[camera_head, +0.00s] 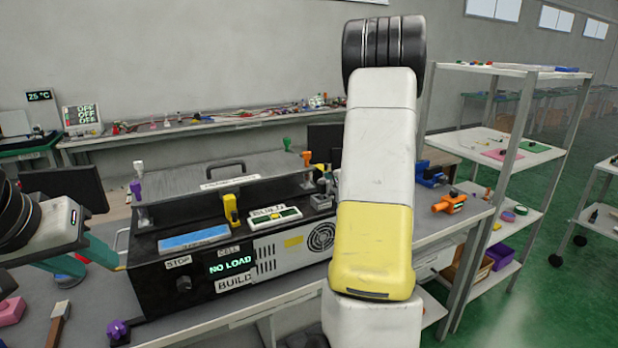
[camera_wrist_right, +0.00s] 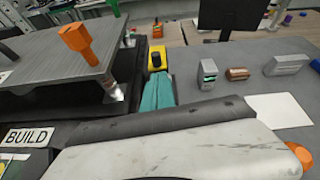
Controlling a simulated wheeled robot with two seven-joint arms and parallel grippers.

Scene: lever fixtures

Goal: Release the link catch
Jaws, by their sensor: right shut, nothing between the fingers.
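A black bench machine (camera_head: 150,285) carries several lever and knob fixtures; I cannot tell which is the link catch. A yellow lever (camera_head: 231,210) stands on its front top. A purple and white handle (camera_head: 137,185) is at its left end, and an orange knob (camera_head: 307,158) at the raised plate's right end. The orange knob is also in the right wrist view (camera_wrist_right: 78,42). My right gripper (camera_wrist_right: 157,92) is shut and empty beside the plate, near a yellow and black part (camera_wrist_right: 157,58); my arm hides it in the head view. My left gripper (camera_head: 98,268) has teal fingers apart, left of the machine.
The machine's display (camera_head: 230,262) reads NO LOAD. A small block with a green light (camera_wrist_right: 207,72), a brown block (camera_wrist_right: 237,74) and a grey block (camera_wrist_right: 286,65) stand on the bench right of my right gripper. An orange clamp-like part (camera_head: 449,202) lies at the bench's right.

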